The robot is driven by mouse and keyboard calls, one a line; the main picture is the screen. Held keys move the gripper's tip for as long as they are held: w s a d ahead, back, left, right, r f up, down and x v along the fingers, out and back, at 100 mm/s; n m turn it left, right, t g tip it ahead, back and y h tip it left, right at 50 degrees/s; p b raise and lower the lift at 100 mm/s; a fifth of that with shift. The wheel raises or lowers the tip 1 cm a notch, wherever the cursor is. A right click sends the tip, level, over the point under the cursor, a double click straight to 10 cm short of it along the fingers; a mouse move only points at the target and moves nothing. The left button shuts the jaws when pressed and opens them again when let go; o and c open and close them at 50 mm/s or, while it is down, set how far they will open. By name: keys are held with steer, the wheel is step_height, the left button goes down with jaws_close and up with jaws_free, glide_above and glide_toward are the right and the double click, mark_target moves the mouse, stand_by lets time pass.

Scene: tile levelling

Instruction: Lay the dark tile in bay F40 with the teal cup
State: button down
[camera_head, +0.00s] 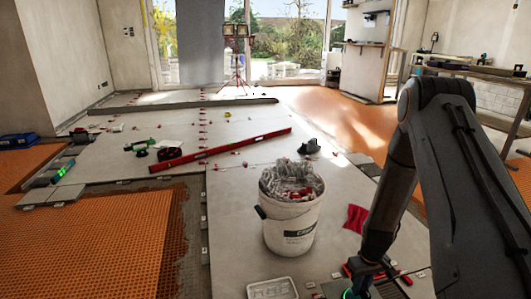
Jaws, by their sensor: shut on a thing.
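My gripper (362,272) is at the bottom edge, right of centre, pointing down. It is shut on a blue-teal thing (359,285), which appears to be the teal cup. A green glow shows beside it, and its lower part is cut off by the frame. Bay F40 cannot be identified, as the small floor tags are unreadable. A dark strip of bare bed (172,235) lies left of the laid pale tiles (235,215).
A white bucket (291,230) of clips stands left of my gripper. A red cloth (355,218) and a dark tool (309,147) lie beyond. A long red level (220,149) crosses the tiles. Orange matting (80,245) covers the left floor. A workbench (470,72) stands at right.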

steer(key=w+d+b, duration=0.1)
steer(key=w+d, duration=0.1)
steer(key=d, duration=0.6)
steer(key=w+d+b, duration=0.1)
steer(key=w+d, duration=0.1)
steer(key=d, duration=0.7)
steer(key=shift+w+n, duration=0.3)
steer(key=shift+f+b, duration=2.45)
steer(key=shift+f, duration=2.85)
stand_by(0.7)
